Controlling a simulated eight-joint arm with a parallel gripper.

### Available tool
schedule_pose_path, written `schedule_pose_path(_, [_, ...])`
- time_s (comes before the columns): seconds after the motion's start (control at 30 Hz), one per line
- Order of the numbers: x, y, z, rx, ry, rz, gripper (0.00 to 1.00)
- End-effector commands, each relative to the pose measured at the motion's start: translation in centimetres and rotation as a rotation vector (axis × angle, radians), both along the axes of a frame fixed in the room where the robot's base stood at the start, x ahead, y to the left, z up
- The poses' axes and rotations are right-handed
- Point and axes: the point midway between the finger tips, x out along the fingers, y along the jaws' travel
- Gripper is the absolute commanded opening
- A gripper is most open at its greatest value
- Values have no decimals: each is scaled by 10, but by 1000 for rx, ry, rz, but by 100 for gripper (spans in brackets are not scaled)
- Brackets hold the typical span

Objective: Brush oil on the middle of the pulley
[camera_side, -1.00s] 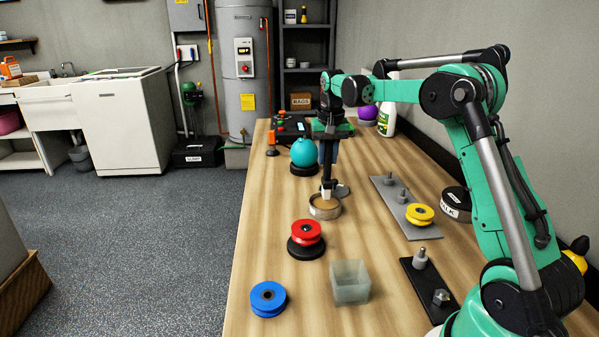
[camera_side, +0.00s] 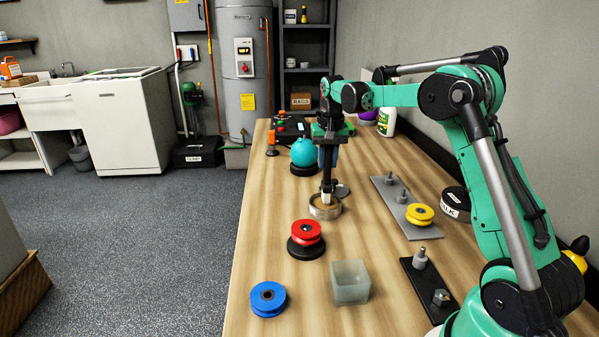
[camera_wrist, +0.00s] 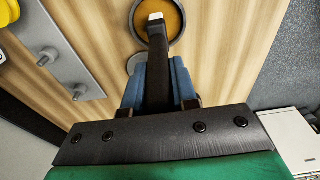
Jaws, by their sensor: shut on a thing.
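My gripper (camera_wrist: 160,88) has blue fingers shut on a dark-handled brush (camera_wrist: 157,55) with a pale tip, pointing down. In the side view my gripper (camera_side: 328,158) is above a shallow round tin (camera_side: 325,212), and the brush (camera_side: 327,186) reaches down into it. The tin (camera_wrist: 178,38) holds amber-brown stuff. Whether the tip touches it I cannot tell. A red pulley (camera_side: 306,230) sits on a black round base (camera_side: 305,249), nearer the camera than the tin. A blue pulley (camera_side: 268,298) lies at the front left. A yellow pulley (camera_side: 419,213) is on a grey plate (camera_side: 391,196).
A translucent open box (camera_side: 350,288) stands at the front. A black plate (camera_side: 427,288) with pegs lies beside my arm's base. A teal ball (camera_side: 304,152) on a black base is behind the tin. A dark round tin (camera_side: 456,202) is at the right. Wood is bare between tin and box.

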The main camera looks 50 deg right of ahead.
Motion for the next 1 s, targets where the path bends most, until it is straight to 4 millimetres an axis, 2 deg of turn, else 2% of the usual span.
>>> schedule_pose_path(1.0, [0, 0, -10, 0, 0, 0, 0])
